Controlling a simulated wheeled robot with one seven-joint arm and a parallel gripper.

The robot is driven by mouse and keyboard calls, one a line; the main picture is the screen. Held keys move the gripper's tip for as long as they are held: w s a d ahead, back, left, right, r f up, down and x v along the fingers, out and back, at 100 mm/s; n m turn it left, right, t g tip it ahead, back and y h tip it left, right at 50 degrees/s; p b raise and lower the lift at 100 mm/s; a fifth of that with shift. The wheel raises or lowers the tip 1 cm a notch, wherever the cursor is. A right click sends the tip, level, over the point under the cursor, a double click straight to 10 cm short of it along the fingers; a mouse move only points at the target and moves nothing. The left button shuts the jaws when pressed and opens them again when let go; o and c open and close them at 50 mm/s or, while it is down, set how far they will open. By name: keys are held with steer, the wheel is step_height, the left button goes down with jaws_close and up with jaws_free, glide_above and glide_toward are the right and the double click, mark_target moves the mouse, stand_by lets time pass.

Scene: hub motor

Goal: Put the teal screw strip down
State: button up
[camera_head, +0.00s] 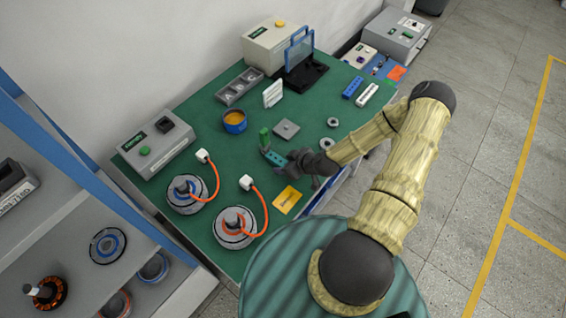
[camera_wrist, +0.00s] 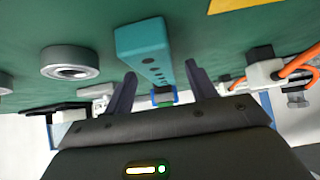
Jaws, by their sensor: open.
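The teal screw strip (camera_head: 275,158) is a small bar with a row of dark holes, at the middle of the green mat in the head view. It also shows in the wrist view (camera_wrist: 142,48), reaching from the mat toward my jaws. My gripper (camera_head: 288,160) is at the strip's right end in the head view. In the wrist view my gripper (camera_wrist: 160,80) is open, with one dark finger on each side of the strip's near end and gaps beside it. The strip seems to lie on the mat, but its underside is hidden.
Two hub motors (camera_head: 235,227) with orange cables sit at the front left. Some mat right of the rings is bare.

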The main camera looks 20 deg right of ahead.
stand_by(0.4)
steer(key=c, duration=1.2)
steer(key=shift+r, duration=0.15)
step_height(320, 180, up, 18)
steer(key=b, duration=0.2)
steer(key=shift+s+a+f, duration=0.1)
steer(key=shift+f, duration=0.1)
stand_by(0.4)
